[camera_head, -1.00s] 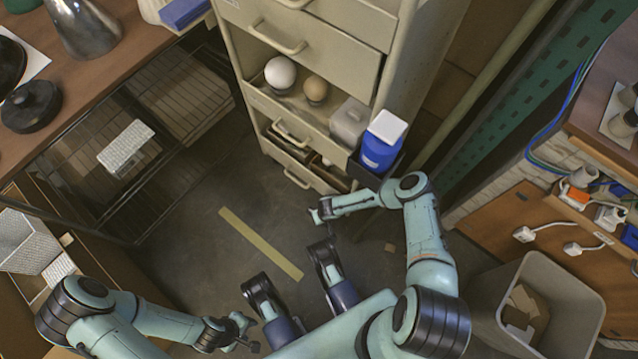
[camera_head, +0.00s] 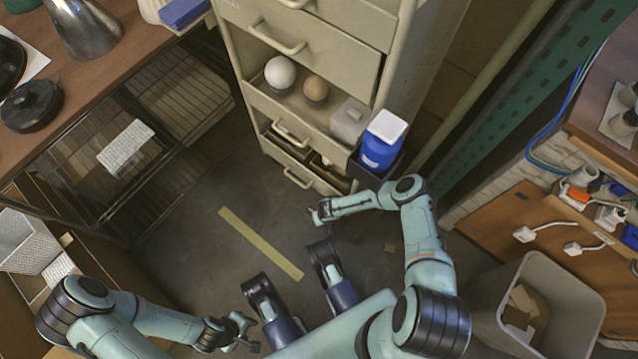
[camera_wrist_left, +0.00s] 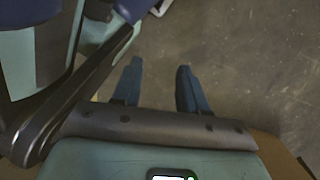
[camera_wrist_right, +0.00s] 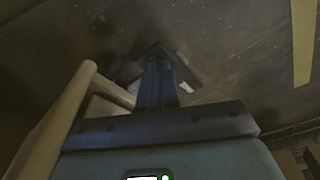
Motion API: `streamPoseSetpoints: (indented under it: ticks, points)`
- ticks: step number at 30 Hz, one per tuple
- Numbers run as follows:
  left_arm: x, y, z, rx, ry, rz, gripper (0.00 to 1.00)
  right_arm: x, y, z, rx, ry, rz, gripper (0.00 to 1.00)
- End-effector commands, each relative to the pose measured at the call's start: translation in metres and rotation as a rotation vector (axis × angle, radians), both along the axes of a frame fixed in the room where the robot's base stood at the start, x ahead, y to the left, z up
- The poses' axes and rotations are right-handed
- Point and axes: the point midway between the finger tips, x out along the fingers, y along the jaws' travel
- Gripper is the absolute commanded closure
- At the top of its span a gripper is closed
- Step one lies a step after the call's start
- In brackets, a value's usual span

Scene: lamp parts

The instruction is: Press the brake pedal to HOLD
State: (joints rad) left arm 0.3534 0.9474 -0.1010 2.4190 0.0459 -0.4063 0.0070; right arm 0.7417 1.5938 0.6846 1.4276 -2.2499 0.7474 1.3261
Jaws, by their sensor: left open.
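I cannot make out the brake pedal or its HOLD marking for certain. My right gripper (camera_head: 318,215) is low over the floor by the foot of the beige drawer cabinet (camera_head: 408,75). In the right wrist view its fingers (camera_wrist_right: 156,84) are together with nothing seen between them. A dark flat shape (camera_wrist_right: 180,62) with a small light speck shows just beyond these fingertips; whether it is the pedal, and whether they touch, I cannot tell. My left gripper (camera_head: 243,332) is open and empty; its fingers (camera_wrist_left: 158,85) stand apart over bare floor.
A blue container (camera_head: 378,152) with a white lid sits at the cabinet's right corner. A grey bin (camera_head: 560,290) stands at right. A wire rack (camera_head: 165,105) is under the left bench. Yellow tape (camera_head: 260,243) marks open floor.

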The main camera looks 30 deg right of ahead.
Motion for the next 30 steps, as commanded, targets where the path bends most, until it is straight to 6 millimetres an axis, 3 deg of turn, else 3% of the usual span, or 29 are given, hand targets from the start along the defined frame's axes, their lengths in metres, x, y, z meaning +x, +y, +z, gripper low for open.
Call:
streamPoseSetpoints:
  ticks: [17,30]
  points:
    - [-0.003,0.000,0.000,-0.001,0.009,0.001,0.57,0.001,0.000,-0.006,0.000,-0.002,0.001,1.00]
    - [0.028,-0.003,0.016,0.006,-0.095,-0.011,0.57,0.000,0.000,0.010,-0.001,-0.002,0.002,1.00]
